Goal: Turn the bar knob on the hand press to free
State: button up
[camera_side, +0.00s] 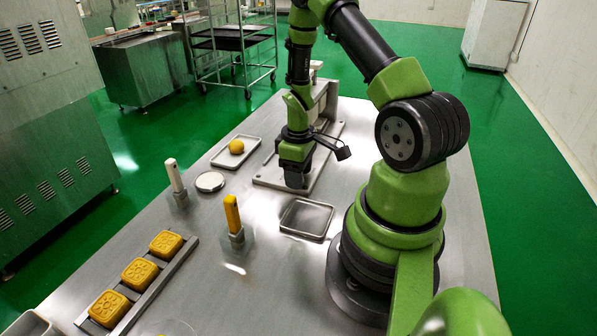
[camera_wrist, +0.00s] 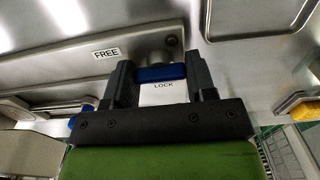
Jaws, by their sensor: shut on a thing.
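The hand press (camera_side: 330,100) stands on its base plate (camera_side: 265,181) at the far side of the table, mostly behind my arm. My gripper (camera_side: 295,172) is low in front of it in the side view; the knob is hidden there. In the wrist view, the blue bar knob (camera_wrist: 161,73) lies level across the picture between the fingers of my gripper (camera_wrist: 162,80). The gripper is shut on the knob, one finger at each end.
A tray with a yellow ball (camera_side: 236,147) and a round metal disc (camera_side: 210,181) lie left of the press. An empty square tray (camera_side: 306,218) is in front. White-handled (camera_side: 175,176) and yellow-handled (camera_side: 232,213) tools stand upright. Yellow moulded cakes (camera_side: 139,273) sit on a rack.

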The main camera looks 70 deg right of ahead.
jog(key=o, duration=0.9)
jog(key=shift+o, duration=0.2)
notch_tip(320, 180, up, 10)
dwell(0.4)
jog(key=a+r+m+t, duration=0.3)
jog(key=a+r+t, duration=0.2)
jog(key=a+r, duration=1)
jog(key=s+a+r+m+t+y, duration=0.1)
jog(key=s+a+r+t+y, duration=0.1)
jog(key=s+a+r, duration=0.2)
jog(key=shift+s+a+r, duration=0.15)
jog(key=shift+s+a, duration=0.45)
jog(key=shift+s, duration=0.65)
